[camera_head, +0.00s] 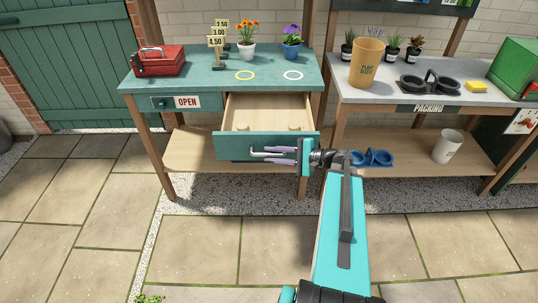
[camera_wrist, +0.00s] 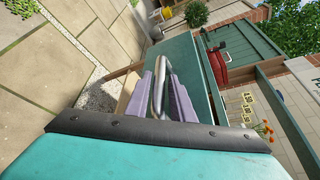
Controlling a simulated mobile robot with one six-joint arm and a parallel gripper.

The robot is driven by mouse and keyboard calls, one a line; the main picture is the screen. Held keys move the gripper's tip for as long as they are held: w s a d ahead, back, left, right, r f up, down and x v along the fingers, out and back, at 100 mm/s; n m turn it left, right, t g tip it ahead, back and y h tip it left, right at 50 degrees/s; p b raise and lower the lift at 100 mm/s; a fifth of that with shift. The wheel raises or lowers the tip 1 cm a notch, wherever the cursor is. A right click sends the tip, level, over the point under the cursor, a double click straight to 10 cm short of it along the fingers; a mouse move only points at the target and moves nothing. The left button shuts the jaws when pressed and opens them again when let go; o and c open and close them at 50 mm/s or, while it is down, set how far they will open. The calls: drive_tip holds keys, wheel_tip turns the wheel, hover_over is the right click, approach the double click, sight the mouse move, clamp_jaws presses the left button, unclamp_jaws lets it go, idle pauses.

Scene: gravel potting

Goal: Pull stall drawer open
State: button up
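The stall drawer (camera_head: 267,113) is pulled well out of the teal stall table, and its pale wooden inside shows. Its teal front (camera_head: 236,146) carries a metal bar handle (camera_head: 262,153). My gripper (camera_head: 268,155) is at this handle, its purple fingers on either side of it. In the wrist view the handle (camera_wrist: 158,88) stands between the two fingers, which look closed on it. The stall table (camera_head: 210,87) stands behind and above the drawer. Two small pale knobs or pegs show inside the drawer near its front.
On the stall table are a red toolbox (camera_head: 160,61), price signs (camera_head: 217,45), an orange-flowered pot (camera_head: 246,50) and a purple-flowered pot (camera_head: 291,50). The packing table (camera_head: 430,92) stands at right. Paving (camera_head: 200,245) in front is clear.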

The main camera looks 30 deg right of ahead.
drive_tip(key=b+v, duration=0.1)
drive_tip(key=v, duration=1.1)
drive_tip(key=shift+a, duration=0.1)
idle(0.4)
